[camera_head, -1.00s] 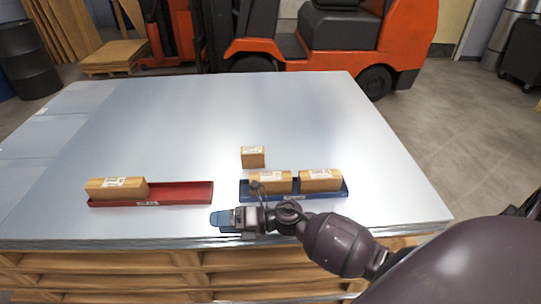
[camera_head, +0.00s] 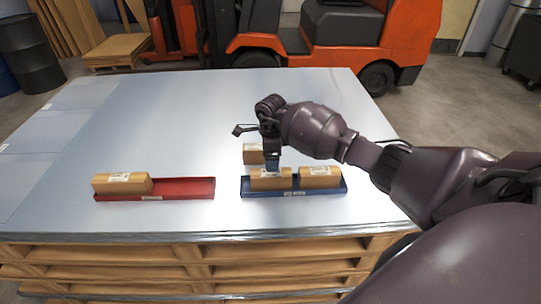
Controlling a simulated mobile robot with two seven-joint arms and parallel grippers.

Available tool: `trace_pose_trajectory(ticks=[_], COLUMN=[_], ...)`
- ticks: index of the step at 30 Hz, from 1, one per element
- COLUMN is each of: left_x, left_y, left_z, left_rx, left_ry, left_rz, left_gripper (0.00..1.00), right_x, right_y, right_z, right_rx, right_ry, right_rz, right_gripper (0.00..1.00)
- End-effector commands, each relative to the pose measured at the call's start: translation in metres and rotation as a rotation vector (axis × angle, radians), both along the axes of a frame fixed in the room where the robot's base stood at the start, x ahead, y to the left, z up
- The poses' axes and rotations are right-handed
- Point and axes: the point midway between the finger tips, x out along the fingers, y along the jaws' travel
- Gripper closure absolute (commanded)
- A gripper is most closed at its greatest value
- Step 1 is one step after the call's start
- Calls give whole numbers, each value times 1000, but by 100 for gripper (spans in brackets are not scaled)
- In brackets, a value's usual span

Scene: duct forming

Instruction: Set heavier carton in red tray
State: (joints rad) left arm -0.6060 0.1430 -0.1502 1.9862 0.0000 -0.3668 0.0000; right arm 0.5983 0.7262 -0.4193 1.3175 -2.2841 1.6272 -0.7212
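The red tray (camera_head: 185,189) lies at the left front of the table, with a long carton (camera_head: 122,184) in its left part. The blue tray (camera_head: 295,192) lies to its right and holds two cartons, a left one (camera_head: 270,182) and a right one (camera_head: 320,178). A smaller carton (camera_head: 252,154) stands on the table behind the blue tray, partly hidden by my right arm. My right gripper (camera_head: 273,165) points down just above the left carton in the blue tray. Whether its fingers are apart, or touch the carton, cannot be made out. My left gripper is not in view.
The grey metal sheet tabletop (camera_head: 180,120) rests on wooden pallets (camera_head: 130,262). Its back and left areas are clear. An orange forklift (camera_head: 400,40) stands behind it, and a dark drum (camera_head: 30,52) stands at the far left.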

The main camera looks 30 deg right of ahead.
Motion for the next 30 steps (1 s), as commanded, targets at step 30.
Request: trace_pose_trajectory(ticks=[30], left_x=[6], left_y=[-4], left_z=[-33], left_rx=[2], left_ry=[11], left_rz=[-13], left_gripper=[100], right_x=[0], right_y=[1], right_z=[-84], right_rx=[4], right_ry=[0], right_rz=[-1], right_gripper=[28])
